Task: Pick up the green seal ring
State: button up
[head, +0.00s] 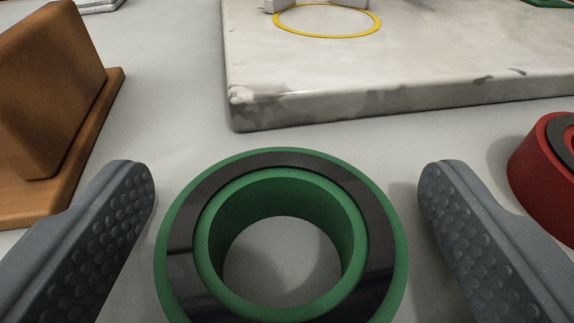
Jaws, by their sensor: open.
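The green seal ring (178,210) lies flat on the pale grey surface at the bottom centre of the head view. It has a dark band on its top face and a wide hole through which the surface shows. Its near edge is cut off by the frame. My gripper (286,205) is open, with one grey, studded finger on each side of the ring. A gap shows between each finger and the ring, and nothing is held.
A red ring (540,180) with a dark top lies at the right edge. A brown wooden stand (85,150) is at the left. A marble slab (420,70) with a yellow circle (328,36) and grey blocks lies behind. Bare surface separates the ring and slab.

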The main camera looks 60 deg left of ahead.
jog(key=shift+w+a+f, duration=0.1)
jog(key=shift+w+a, duration=0.05)
jog(key=shift+a, duration=0.1)
jog(key=c, duration=1.1)
jog(key=shift+r+p, duration=0.95)
jog(key=shift+r, duration=0.9)
jog(key=s+b, duration=0.2)
jog(key=s, duration=0.3)
jog(key=s+d+r+b, duration=0.1)
jog(key=s+b, duration=0.1)
jog(key=s, duration=0.3)
jog(key=s+d+b, duration=0.1)
jog(key=s+b, duration=0.1)
jog(key=s, duration=0.3)
jog(key=shift+s+d+r, duration=0.1)
jog(key=shift+s+r, duration=0.05)
jog(key=shift+s, duration=0.25)
